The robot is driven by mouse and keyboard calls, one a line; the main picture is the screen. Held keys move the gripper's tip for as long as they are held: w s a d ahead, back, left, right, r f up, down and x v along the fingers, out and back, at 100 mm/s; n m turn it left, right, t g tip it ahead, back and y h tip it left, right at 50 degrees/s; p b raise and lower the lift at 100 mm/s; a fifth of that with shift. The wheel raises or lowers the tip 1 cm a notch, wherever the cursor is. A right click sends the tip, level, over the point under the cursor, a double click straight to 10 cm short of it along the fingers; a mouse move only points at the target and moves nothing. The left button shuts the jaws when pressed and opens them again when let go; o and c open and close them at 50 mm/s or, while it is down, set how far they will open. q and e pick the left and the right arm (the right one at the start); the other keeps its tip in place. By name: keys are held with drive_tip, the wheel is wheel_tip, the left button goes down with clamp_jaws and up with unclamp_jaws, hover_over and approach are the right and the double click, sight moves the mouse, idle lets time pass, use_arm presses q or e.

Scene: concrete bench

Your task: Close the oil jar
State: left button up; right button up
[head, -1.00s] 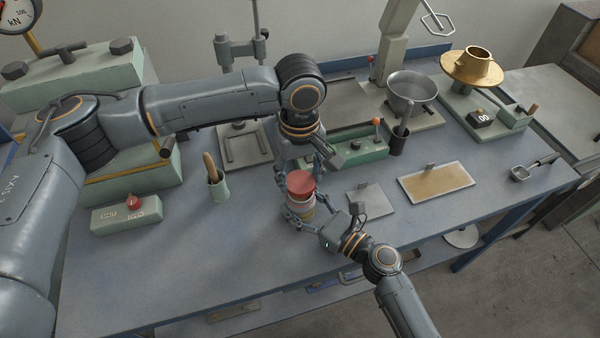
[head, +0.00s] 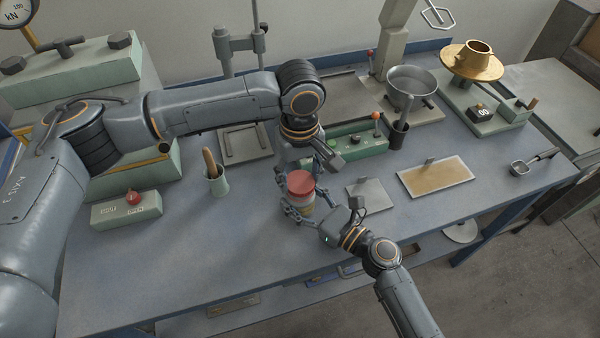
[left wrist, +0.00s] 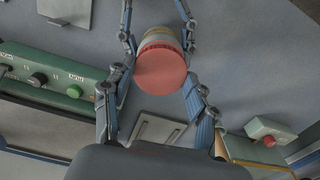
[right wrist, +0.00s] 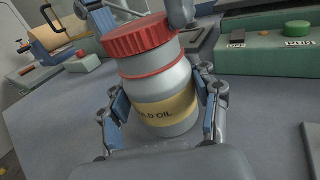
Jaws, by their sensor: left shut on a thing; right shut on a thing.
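The oil jar is a pale grey jar (right wrist: 158,78) with a yellow label reading "D OIL" and a thin red ring near its shoulder. It stands near the bench's front edge, slightly tilted in the right wrist view. Its red ribbed lid (right wrist: 138,36) sits on top, and it also shows in the head view (head: 301,182) and the left wrist view (left wrist: 160,72). My right gripper (right wrist: 160,108) is shut around the jar's body. My left gripper (left wrist: 158,45) comes from above and is shut on the lid. Whether the lid is seated tightly cannot be told.
A small grey plate (head: 366,194) and a tan-topped tray (head: 436,177) lie to the right. A green control box (head: 355,142) is behind.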

use_arm(q)
drive_tip(key=shift+f, duration=0.5)
